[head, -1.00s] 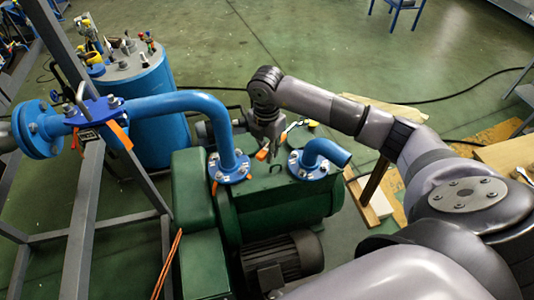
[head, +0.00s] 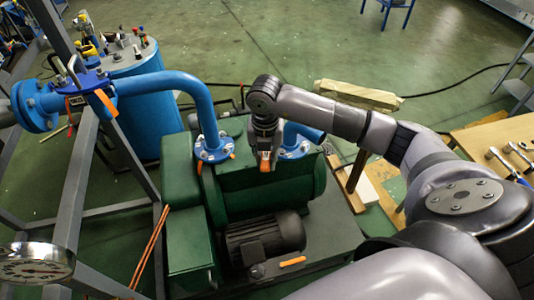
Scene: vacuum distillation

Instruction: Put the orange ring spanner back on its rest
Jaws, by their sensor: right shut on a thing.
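My right gripper (head: 265,160) is above the green pump body, between its two blue pipe flanges. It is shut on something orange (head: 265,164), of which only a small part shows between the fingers. This fits the orange ring spanner, but its ring end is hidden. Another orange piece (head: 292,261) lies by the dark motor at the front of the pump; I cannot tell what it is. I cannot make out which thing is the spanner's rest. My left gripper is out of view.
Blue pipes (head: 160,82) rise over the green pump (head: 240,200). A grey frame (head: 88,175) and gauge (head: 36,263) stand left, a blue vessel (head: 150,90) behind. Tools (head: 508,163) lie on a wooden table (head: 480,138) at right. Floor behind the pump is mostly clear.

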